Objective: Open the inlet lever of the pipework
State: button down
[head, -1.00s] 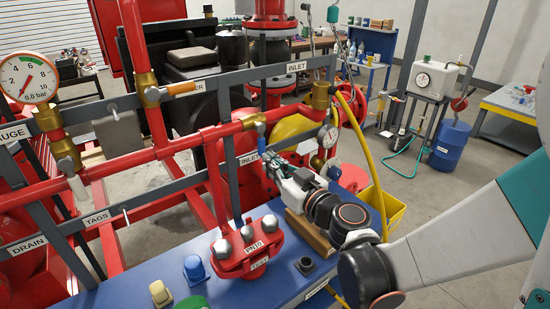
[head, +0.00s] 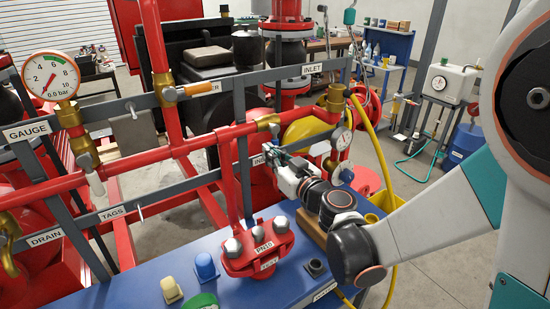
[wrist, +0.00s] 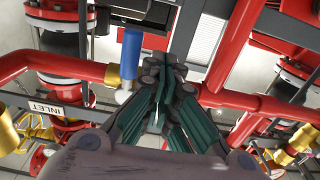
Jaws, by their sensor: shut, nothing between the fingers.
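The inlet lever has a blue sleeve (wrist: 131,53) and sits at a brass valve (head: 268,123) on the red horizontal pipe. In the wrist view the sleeve stands crosswise to the pipe. In the head view the lever is small and partly hidden near my gripper. My gripper (head: 267,154) is just below the valve, in front of the pipework. In the wrist view its dark fingers (wrist: 158,90) are together and empty, with the tips just right of the blue sleeve. I cannot tell whether they touch it.
An INLET label (wrist: 56,110) is left of the fingers in the wrist view. A red flanged pump part (head: 257,247) stands on the blue bench (head: 115,292). A yellow hose (head: 372,135) hangs at the right.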

jog(key=shift+w+d+f, duration=0.1)
jog(key=shift+w+f, duration=0.1)
jog(key=shift+w, duration=0.55)
jog(key=shift+w+d+f, duration=0.1)
jog(key=shift+w+f, duration=0.05)
jog(key=shift+w, duration=0.6)
jog(key=shift+w+f, duration=0.2)
jog(key=shift+w, duration=0.55)
jog(key=shift+w+d+r, duration=0.2)
jog(key=shift+w+d, duration=0.3)
jog(key=shift+d, duration=0.3)
jog(key=shift+w+d+r, duration=0.2)
jog(key=shift+w+d, duration=0.3)
jog(key=shift+d, duration=0.25)
jog(key=shift+w+d+r, duration=0.2)
jog(key=shift+w+d, duration=0.3)
jog(key=shift+d, duration=0.3)
jog(key=v, duration=0.9)
jog(key=shift+b, duration=0.3)
